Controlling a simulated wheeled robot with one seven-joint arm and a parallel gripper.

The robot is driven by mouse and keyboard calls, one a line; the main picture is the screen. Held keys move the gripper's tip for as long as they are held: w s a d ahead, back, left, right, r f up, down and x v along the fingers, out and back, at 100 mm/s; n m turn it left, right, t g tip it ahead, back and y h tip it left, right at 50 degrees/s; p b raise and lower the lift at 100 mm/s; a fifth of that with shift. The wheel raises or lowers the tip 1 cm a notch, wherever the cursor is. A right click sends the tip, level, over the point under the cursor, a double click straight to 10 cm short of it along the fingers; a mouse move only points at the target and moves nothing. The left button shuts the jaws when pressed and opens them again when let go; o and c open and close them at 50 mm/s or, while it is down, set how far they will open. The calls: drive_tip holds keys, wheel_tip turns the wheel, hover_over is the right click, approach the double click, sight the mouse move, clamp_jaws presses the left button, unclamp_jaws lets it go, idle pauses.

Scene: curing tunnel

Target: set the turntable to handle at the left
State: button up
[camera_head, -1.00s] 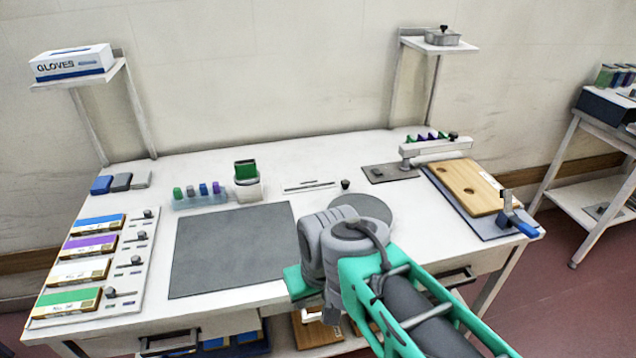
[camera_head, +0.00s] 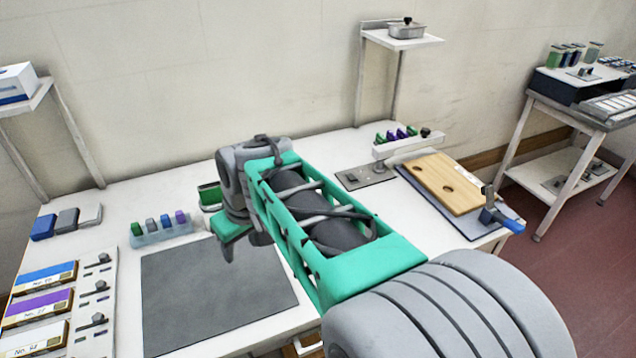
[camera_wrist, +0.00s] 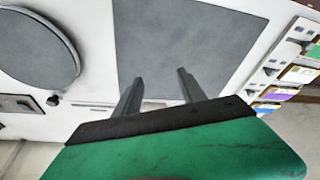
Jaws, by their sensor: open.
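The turntable (camera_wrist: 35,55) is a round grey disc on the white table, at the upper left of the wrist view. In the head view my arm hides it. A small dark knob (camera_wrist: 53,100) stands just outside its rim in the wrist view; I cannot tell whether it is the turntable's handle. My gripper (camera_wrist: 158,85) is open with nothing between its fingers. In the head view my gripper (camera_head: 243,245) is above the table near the back right of the dark mat, apart from the turntable.
The flat dark mat (camera_head: 205,300) covers the table's middle. A rack of coloured vials (camera_head: 160,230) and a green-topped container (camera_head: 209,194) stand behind it. Labelled boxes (camera_head: 40,305) lie at left. A wooden board (camera_head: 445,183) and blue-handled clamp (camera_head: 500,215) are at right.

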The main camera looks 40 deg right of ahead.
drive_tip(key=w+d+n+p, duration=0.1)
drive_tip(key=w+d, duration=0.3)
drive_tip(key=d, duration=0.8)
drive_tip(key=w+d+n+p, duration=0.1)
drive_tip(key=w+d, duration=0.3)
drive_tip(key=d, duration=0.7)
drive_tip(key=s+d+f+t+y, duration=0.1)
drive_tip(key=s+d+f, duration=0.1)
drive_tip(key=d, duration=0.8)
drive_tip(key=shift+n, duration=0.4)
drive_tip(key=x, duration=0.2)
drive_tip(key=p+x, duration=0.1)
drive_tip(key=x, duration=0.3)
drive_tip(key=shift+w+a+f+p, duration=0.15)
drive_tip(key=shift+w+a+p, duration=0.15)
drive_tip(key=shift+w+a, duration=0.1)
drive_tip(key=shift+f, duration=0.35)
drive_tip(key=shift+c, duration=0.2)
clamp_jaws()
